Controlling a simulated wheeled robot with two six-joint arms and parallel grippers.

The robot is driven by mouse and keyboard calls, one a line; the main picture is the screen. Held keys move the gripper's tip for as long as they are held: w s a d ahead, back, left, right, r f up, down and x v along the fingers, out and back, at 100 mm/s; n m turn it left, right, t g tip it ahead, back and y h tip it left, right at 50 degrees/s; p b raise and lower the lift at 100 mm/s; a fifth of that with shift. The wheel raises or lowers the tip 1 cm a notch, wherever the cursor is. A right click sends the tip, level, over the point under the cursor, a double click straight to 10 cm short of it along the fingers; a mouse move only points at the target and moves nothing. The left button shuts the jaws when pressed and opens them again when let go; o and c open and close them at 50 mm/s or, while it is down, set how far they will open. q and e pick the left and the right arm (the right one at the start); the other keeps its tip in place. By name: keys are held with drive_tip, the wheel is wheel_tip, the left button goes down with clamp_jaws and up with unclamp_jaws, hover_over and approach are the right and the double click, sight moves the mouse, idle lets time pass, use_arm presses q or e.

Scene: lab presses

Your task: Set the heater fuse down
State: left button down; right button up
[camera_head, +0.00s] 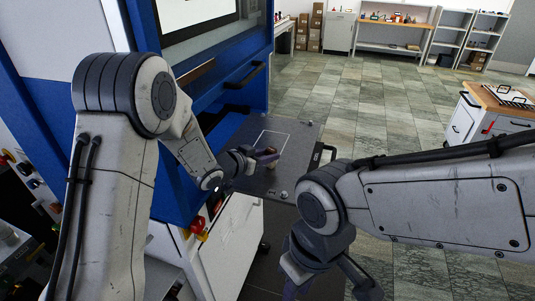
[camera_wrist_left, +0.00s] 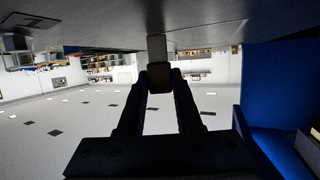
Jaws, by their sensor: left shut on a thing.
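My left gripper (camera_head: 268,157) is over the dark plate (camera_head: 299,148) at the front of the blue press. In the left wrist view, which is upside down, its two fingers are shut on the heater fuse (camera_wrist_left: 157,55), a small block with a pale part and a brownish part. The fuse is mostly hidden by the fingers in the head view. It is close to the plate surface; I cannot tell if it touches. A white outlined rectangle (camera_head: 271,141) is marked on the plate around this spot. My right gripper (camera_head: 328,288) is low in front, its fingers spread apart, with nothing seen between them.
The blue press (camera_head: 180,185) rises on the left, with a dark handle (camera_head: 245,76). A wood-topped cabinet (camera_head: 490,110) stands at the right. The tiled floor (camera_head: 350,100) beyond the plate is clear.

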use_arm(q)
drive_tip(key=shift+f, duration=0.2)
drive_tip(key=c, duration=0.6)
unclamp_jaws()
drive_tip(key=shift+r, duration=0.1)
